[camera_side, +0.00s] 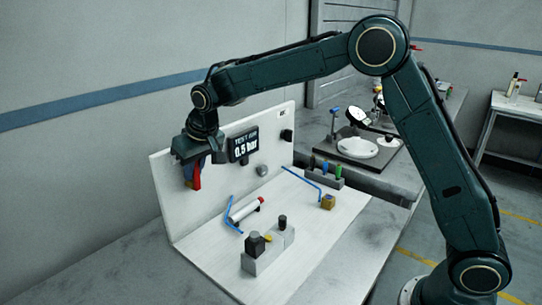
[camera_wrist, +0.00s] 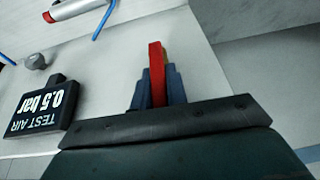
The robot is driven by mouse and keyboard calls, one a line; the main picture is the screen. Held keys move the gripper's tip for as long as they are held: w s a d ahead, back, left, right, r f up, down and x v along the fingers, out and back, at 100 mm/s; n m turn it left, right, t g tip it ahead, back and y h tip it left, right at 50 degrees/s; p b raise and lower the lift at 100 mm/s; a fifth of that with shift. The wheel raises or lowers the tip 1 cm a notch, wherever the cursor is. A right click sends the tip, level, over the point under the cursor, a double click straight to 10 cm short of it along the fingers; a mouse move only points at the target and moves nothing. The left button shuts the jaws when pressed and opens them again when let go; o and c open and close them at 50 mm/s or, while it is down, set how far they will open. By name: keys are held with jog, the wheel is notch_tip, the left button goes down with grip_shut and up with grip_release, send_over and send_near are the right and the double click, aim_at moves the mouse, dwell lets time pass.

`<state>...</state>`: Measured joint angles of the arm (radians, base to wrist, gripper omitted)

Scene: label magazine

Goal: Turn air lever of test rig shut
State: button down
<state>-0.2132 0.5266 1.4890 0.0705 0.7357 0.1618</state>
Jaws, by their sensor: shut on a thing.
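The red air lever (camera_side: 196,180) is at the left end of the upright white panel (camera_side: 288,110) of the test rig. In the side view it hangs down below my gripper (camera_side: 192,165), partly hidden by it. In the wrist view the red lever (camera_wrist: 156,72) stands between the blue fingers of my gripper (camera_wrist: 157,88), with a yellow-orange part just beside it. My gripper is shut on the lever.
A grey knob (camera_side: 262,170) sits on the panel right of the display. On the white base lie a red-ended cylinder (camera_side: 246,210) and blue tubes (camera_side: 238,221). A grey block with black knobs (camera_side: 265,256) stands in front.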

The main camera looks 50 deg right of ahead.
jog(key=shift+d, duration=0.1)
jog(key=shift+d+f+m+t+y, duration=0.15)
jog(key=shift+d+m+y, duration=0.3)
jog(key=shift+y, duration=0.9)
jog(key=shift+d+f+m+t+y, duration=0.1)
jog(key=shift+d+f+m+y, duration=0.15)
jog(key=shift+d+y, duration=0.7)
jog(key=shift+d+f+m+t+y, duration=0.15)
jog(key=shift+f+m+y, duration=0.15)
jog(key=shift+y, duration=1.4)
jog(key=c, duration=1.4)
grip_release()
jog(key=v, duration=1.4)
jog(key=shift+w, duration=0.15)
